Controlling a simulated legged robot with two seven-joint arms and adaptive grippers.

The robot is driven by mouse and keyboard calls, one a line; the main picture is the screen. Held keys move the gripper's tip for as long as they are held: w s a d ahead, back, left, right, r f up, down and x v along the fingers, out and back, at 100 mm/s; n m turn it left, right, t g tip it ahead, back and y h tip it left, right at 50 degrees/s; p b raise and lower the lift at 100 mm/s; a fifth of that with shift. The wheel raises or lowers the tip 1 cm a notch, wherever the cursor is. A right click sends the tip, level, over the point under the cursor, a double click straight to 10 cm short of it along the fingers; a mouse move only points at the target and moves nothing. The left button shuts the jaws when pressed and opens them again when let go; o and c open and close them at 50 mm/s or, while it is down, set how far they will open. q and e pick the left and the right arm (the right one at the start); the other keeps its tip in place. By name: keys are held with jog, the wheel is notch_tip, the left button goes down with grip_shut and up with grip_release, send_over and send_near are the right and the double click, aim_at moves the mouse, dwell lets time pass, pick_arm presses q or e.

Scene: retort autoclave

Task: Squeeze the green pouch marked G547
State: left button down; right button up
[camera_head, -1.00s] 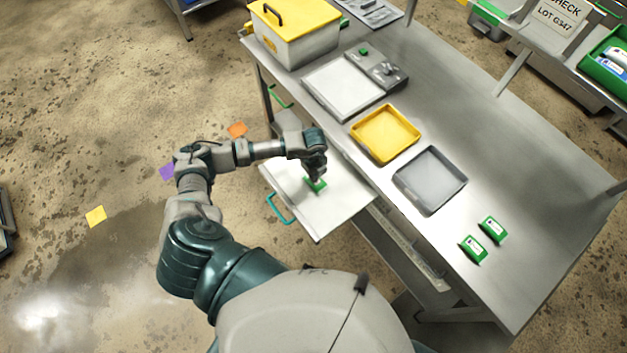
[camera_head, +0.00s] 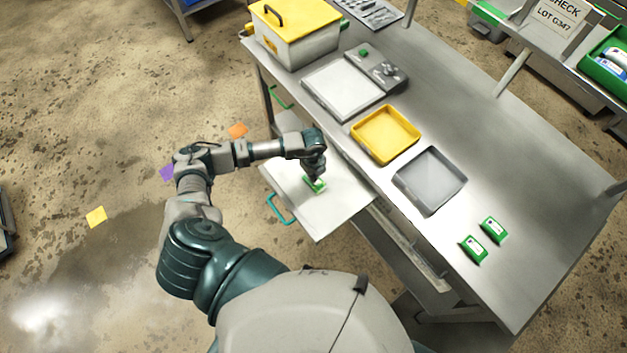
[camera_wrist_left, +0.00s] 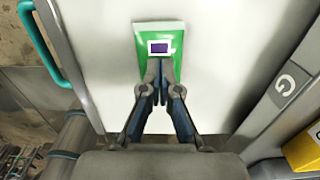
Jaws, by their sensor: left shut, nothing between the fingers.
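A green pouch (camera_head: 315,185) lies on the white pull-out board (camera_head: 318,222) at the front of the bench. In the left wrist view the pouch (camera_wrist_left: 159,44) has a white label with a dark square; no marking on it can be read. My left gripper (camera_head: 314,176) points down over the pouch, and in the left wrist view its closed fingertips (camera_wrist_left: 160,68) overlap the pouch's near part. It is shut with nothing between its fingers. Whether the tips press on the pouch or hover just above it I cannot tell. My right gripper is not in view.
Two more green pouches (camera_head: 473,248) (camera_head: 494,229) lie on the steel bench at the right. A grey tray (camera_head: 404,185), a yellow tray (camera_head: 364,144) and a white-plated scale (camera_head: 340,88) stand along it. A teal handle (camera_head: 279,208) sticks out of the board's front.

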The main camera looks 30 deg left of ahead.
pick_arm(q)
jog(key=shift+s+f, duration=0.25)
jog(key=shift+s, duration=0.05)
jog(key=r+p, duration=0.2)
jog(key=r, duration=0.1)
jog(key=r+p, duration=0.1)
jog(key=shift+w+a+r+p, duration=0.15)
jog(key=shift+w+p, duration=0.15)
notch_tip(320, 180, up, 4)
jog(key=p, duration=0.2)
jog(key=shift+p, duration=0.4)
